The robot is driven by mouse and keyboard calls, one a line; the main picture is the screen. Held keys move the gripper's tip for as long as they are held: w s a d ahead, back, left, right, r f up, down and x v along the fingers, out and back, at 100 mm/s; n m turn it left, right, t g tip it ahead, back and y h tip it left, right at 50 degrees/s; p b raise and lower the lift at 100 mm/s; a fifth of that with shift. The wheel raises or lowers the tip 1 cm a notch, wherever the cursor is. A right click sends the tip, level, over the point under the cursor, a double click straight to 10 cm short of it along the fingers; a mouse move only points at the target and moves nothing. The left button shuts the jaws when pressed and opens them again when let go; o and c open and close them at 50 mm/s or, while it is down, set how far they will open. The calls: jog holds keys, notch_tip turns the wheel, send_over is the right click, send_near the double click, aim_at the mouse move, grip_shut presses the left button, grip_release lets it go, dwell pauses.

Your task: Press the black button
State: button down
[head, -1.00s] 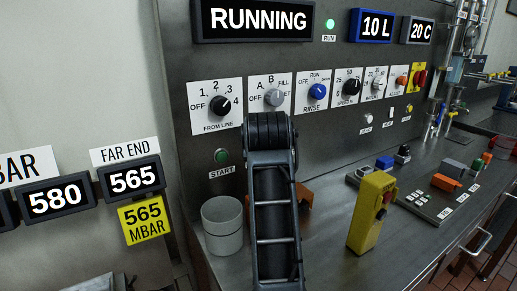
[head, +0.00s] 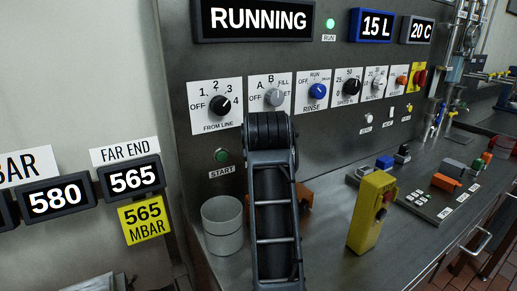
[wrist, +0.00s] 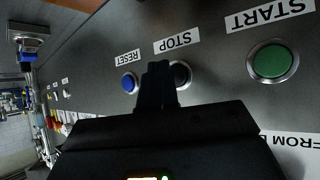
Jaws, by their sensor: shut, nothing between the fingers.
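The black button (wrist: 182,74) sits on the steel panel under the STOP label, in the wrist view. It is partly hidden behind my fingers. My gripper (wrist: 158,72) is shut and empty, with its tips in front of the panel, overlapping the black button's left side in the picture. I cannot tell whether they touch it. In the head view my arm hides the gripper and this button; only the green START button (head: 221,156) shows left of my arm.
A blue RESET button (wrist: 128,83) is left of the fingers and the green START button (wrist: 272,62) is to the right. In the head view a grey cup (head: 222,225) and a yellow box with buttons (head: 368,215) stand on the bench beside my arm.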

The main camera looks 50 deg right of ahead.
jog(key=shift+w, duration=0.1)
dwell(0.7)
jog(key=shift+w+d, duration=0.1)
jog(key=shift+w, duration=0.2)
jog(key=shift+w+d+p, duration=0.1)
jog(key=shift+w+p, duration=0.3)
dwell(0.8)
jog(key=shift+s, duration=0.15)
jog(key=shift+s+a, duration=0.25)
jog(key=shift+s, duration=0.4)
jog(key=shift+s, duration=0.1)
jog(key=shift+s+a, duration=0.2)
jog(key=shift+s, duration=0.55)
jog(key=shift+s+a, duration=0.25)
jog(key=shift+s, duration=0.55)
jog(key=shift+s+a, duration=0.2)
jog(key=shift+s, duration=0.55)
